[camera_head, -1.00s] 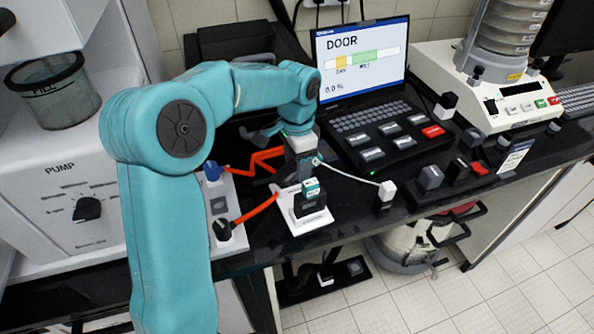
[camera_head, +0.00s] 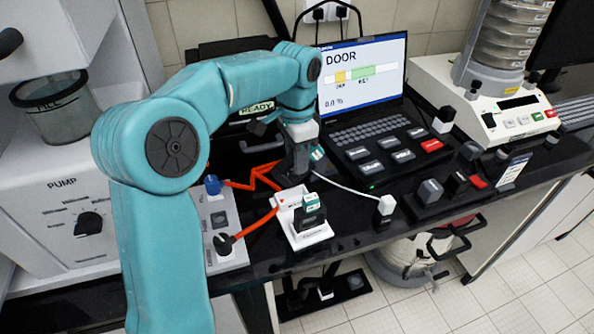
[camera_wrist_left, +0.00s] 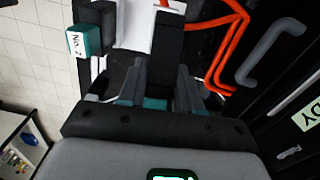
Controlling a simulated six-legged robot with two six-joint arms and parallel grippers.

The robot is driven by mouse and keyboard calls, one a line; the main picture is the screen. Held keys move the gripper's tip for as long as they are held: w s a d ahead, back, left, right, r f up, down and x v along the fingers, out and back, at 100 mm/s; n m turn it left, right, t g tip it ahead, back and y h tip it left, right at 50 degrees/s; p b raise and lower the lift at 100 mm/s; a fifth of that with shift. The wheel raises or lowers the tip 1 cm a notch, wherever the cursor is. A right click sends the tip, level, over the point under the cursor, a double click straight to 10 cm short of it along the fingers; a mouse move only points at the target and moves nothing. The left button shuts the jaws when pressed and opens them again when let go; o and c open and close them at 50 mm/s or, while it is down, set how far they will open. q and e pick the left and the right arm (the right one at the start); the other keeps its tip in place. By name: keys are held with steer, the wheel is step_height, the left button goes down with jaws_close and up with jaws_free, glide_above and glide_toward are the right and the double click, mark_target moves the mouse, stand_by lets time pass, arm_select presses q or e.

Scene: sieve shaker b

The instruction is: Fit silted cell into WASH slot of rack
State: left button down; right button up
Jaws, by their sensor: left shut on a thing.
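My left gripper (camera_head: 292,178) points down just behind the small white rack (camera_head: 312,238) in the head view. It is shut on a teal cell, which shows as a teal strip (camera_wrist_left: 155,103) between the fingers in the wrist view. Most of this cell is hidden; I cannot tell if it is silted. Another cell (camera_head: 312,205), dark with a teal and white top, stands upright in the rack. The wrist view shows a teal block marked "No. 2" (camera_wrist_left: 84,41) beside the rack's white surface (camera_wrist_left: 136,25). The WASH marking is not readable. My right gripper is not in view.
Orange tubes (camera_head: 262,212) run left of the rack to a white panel with knobs (camera_head: 222,235). A laptop (camera_head: 365,95) reads "DOOR". A white cable (camera_head: 345,183) crosses the black bench on the right. A READY label (camera_head: 257,109) is behind my arm.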

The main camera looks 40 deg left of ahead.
mark_target(297, 177)
arm_select(q)
step_height(297, 177, up, 14)
steer(key=p, duration=0.2)
steer(key=shift+f+p, duration=0.25)
steer(key=shift+p, duration=0.1)
step_height(297, 177, down, 15)
steer(key=b, duration=0.3)
steer(key=shift+r, duration=0.1)
step_height(297, 177, down, 5)
steer(key=c, duration=0.8)
jaws_free()
steer(key=shift+o, duration=0.2)
